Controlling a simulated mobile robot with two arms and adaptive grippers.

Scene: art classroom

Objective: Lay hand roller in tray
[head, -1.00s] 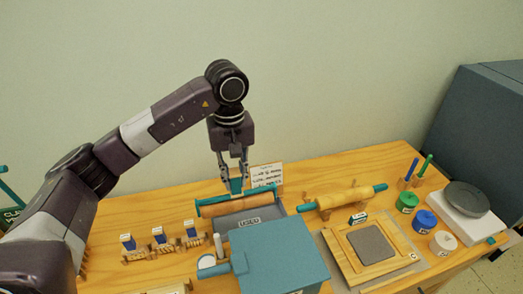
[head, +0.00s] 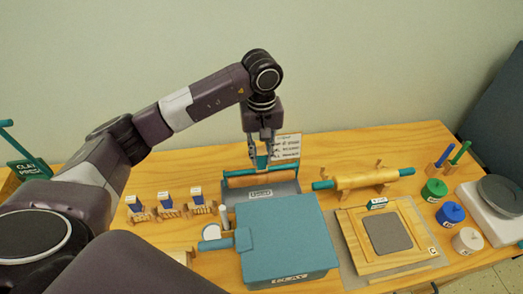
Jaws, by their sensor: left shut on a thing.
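The hand roller (head: 257,181) has a teal frame and handle and an orange-brown cylinder. It shows in the head view near the back of the table. My left gripper (head: 261,158) points down from above and is shut on its upright teal handle. The grey tray (head: 287,201) with a "USED" label on its front is directly under and around the roller. I cannot tell whether the roller touches the tray floor. The blue box in front hides part of the tray's front. My right gripper is not in view.
A large blue box (head: 285,240) stands just in front of the tray. A note card (head: 288,147) stands behind it. A rolling pin (head: 362,181) on a stand lies to the right. Several small blue-topped stamps (head: 168,203) stand at left. A wooden board (head: 355,245) and coloured jars (head: 434,190) are at right.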

